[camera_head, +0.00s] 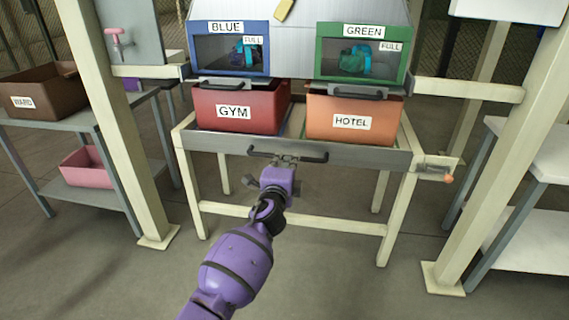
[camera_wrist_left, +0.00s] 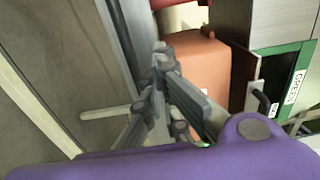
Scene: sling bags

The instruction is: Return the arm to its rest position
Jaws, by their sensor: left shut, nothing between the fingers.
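My left arm is purple and reaches up from the bottom of the head view. My left gripper (camera_head: 287,160) is at the front edge of the table, by the dark handle (camera_head: 318,157) on that edge. In the left wrist view the left gripper (camera_wrist_left: 158,62) has its fingers together and empty. Whether it touches the handle cannot be told. My right gripper is in neither view.
A red GYM bin (camera_head: 212,122) and an orange HOTEL bin (camera_head: 385,128) stand on the table (camera_head: 215,146). Above them are the BLUE compartment (camera_head: 230,72) and GREEN compartment (camera_head: 361,72). Pale posts stand left (camera_head: 112,130) and right (camera_head: 505,150). The floor in front is clear.

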